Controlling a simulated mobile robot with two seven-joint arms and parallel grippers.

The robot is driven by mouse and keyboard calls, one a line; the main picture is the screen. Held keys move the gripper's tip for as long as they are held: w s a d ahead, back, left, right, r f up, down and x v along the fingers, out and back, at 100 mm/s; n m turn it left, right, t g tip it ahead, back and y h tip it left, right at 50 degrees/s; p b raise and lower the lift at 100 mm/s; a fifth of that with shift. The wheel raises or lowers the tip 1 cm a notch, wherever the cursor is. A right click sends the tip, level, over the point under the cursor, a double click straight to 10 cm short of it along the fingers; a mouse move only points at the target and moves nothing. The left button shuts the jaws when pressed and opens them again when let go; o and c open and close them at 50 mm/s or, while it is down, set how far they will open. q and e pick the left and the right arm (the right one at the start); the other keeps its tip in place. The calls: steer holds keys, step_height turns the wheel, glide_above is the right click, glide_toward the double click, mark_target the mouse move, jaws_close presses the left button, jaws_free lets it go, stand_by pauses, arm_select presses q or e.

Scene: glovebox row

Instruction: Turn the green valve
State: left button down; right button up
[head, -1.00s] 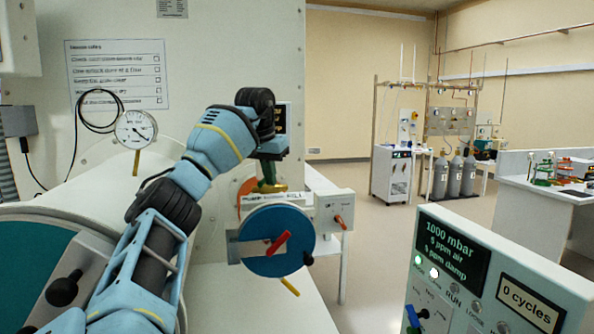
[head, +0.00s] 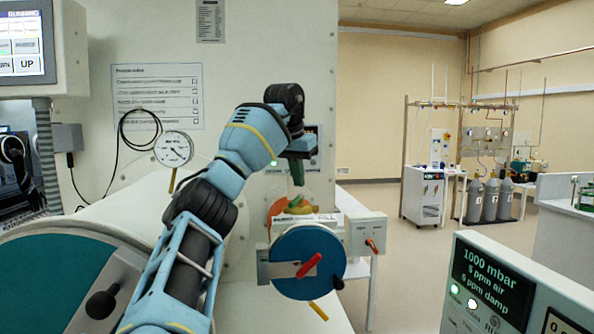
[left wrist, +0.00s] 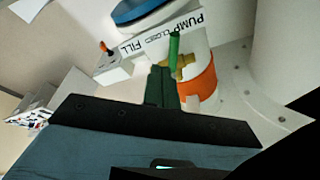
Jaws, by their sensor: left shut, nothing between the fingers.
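The green valve shows in the left wrist view as a bright green lever (left wrist: 173,52) with brass parts, by a white strip lettered PUMP, CLOSED, FILL (left wrist: 160,36). In the head view its brass body (head: 300,204) sits above a blue disc, partly hidden by my fingers. My left gripper (head: 298,184) points down just above the valve. Its dark green fingers (left wrist: 160,86) are shut and empty, close beside the lever in the left wrist view. I cannot tell whether they touch it. My right gripper is not in view.
A blue disc (head: 292,283) with a red handle (head: 309,265) hangs just below the valve. A white box with an orange knob (head: 371,246) is at its right. A pressure gauge (head: 174,149) stands left of my arm. A display panel (head: 490,290) fills the lower right.

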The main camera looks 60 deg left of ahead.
arm_select(q)
steer(key=shift+v, duration=0.9)
